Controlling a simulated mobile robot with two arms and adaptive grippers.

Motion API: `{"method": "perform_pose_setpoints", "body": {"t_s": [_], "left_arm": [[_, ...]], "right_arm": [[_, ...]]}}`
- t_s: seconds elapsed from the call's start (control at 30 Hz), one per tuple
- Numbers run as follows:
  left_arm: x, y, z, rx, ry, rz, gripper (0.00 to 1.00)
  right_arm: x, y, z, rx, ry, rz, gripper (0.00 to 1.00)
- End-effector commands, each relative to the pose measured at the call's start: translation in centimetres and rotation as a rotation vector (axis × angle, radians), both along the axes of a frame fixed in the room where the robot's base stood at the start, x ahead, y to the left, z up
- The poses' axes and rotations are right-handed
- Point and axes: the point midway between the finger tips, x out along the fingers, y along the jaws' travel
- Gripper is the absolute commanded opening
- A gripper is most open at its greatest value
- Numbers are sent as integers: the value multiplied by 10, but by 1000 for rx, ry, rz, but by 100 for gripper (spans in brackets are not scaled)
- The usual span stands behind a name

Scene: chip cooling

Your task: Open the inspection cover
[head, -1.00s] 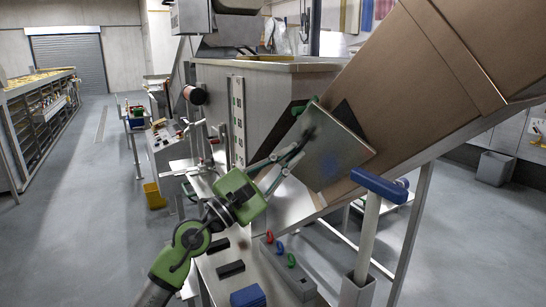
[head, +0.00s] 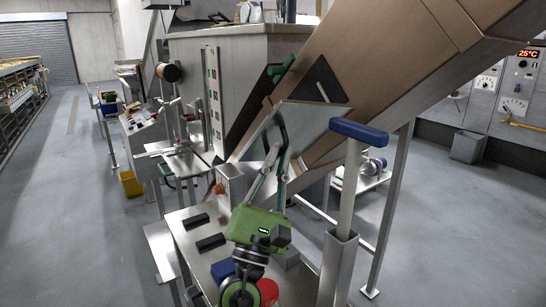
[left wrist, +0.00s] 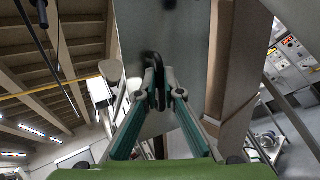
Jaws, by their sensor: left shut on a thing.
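The inspection cover (head: 308,116) is a flat grey metal plate on the side of the sloping brown chute. It stands tilted out from the chute, and a dark opening (head: 326,80) shows above its upper edge. My left gripper (head: 279,146) is shut on the cover's dark handle (head: 284,133), with its green palm below the plate. In the left wrist view the two teal fingers (left wrist: 157,98) close around the black handle (left wrist: 158,72), and the grey cover (left wrist: 185,45) fills the middle behind it. The right gripper is not in view.
The brown chute (head: 385,60) slopes up to the right. A blue-topped post (head: 358,132) stands close to the right of my left arm. Open floor lies left.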

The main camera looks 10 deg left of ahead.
Motion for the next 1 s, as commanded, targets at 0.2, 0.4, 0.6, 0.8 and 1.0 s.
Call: {"method": "perform_pose_setpoints", "body": {"t_s": [0.2,0.4,0.6,0.8,1.0], "left_arm": [[-2,-5,-5,1,4,-5,0],[-2,-6,-6,2,4,-5,0],[-2,-6,-5,2,4,-6,0],[-2,-5,-5,2,3,-4,25],[-2,-4,-4,1,2,-3,25]], "right_arm": [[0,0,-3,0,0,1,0],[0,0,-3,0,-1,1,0],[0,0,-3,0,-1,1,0],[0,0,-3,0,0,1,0],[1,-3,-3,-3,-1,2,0]]}}
